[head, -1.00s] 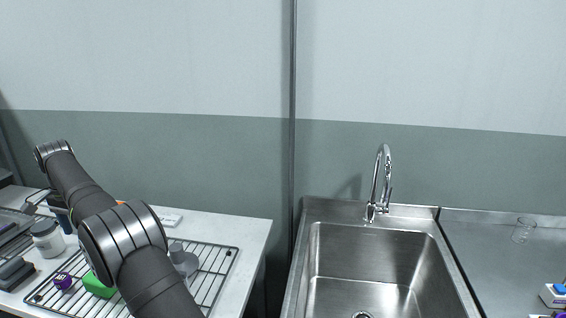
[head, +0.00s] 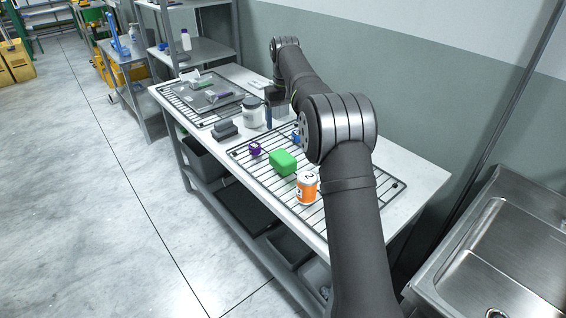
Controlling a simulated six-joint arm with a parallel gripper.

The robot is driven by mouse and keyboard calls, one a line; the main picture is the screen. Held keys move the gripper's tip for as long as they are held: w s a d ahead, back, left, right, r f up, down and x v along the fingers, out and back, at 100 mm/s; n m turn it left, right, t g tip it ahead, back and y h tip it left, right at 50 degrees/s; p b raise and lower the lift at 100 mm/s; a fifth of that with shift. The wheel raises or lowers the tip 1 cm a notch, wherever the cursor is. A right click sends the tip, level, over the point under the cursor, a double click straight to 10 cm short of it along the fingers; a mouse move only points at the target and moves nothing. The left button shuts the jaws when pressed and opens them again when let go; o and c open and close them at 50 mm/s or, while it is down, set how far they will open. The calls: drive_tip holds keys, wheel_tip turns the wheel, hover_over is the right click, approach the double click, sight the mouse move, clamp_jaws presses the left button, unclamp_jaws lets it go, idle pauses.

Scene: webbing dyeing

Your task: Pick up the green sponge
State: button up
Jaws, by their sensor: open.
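The green sponge (head: 283,161) is a bright green block with rounded edges. It lies on the wire rack (head: 262,182) on the white table, in full view in the head view. My gripper (head: 273,104) hangs beyond the rack's far left part, behind and left of the sponge. It is open, small in the picture and partly hidden by my forearm, and is well apart from the sponge.
A purple cube (head: 255,149) and an orange-and-white jar (head: 307,188) flank the sponge. A blue item (head: 296,136) lies behind it, partly hidden by my arm. A white jar (head: 252,113) and grey block (head: 224,129) stand left. A sink (head: 510,250) is at right.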

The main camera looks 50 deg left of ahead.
sight(284, 157)
wheel_tip(284, 157, down, 18)
drive_tip(key=n, duration=0.2)
drive_tip(key=shift+r+n, duration=0.15)
drive_tip(key=shift+n, duration=0.15)
drive_tip(key=c, duration=1.1)
drive_tip(key=shift+o, duration=0.2)
drive_tip(key=shift+r, duration=0.1)
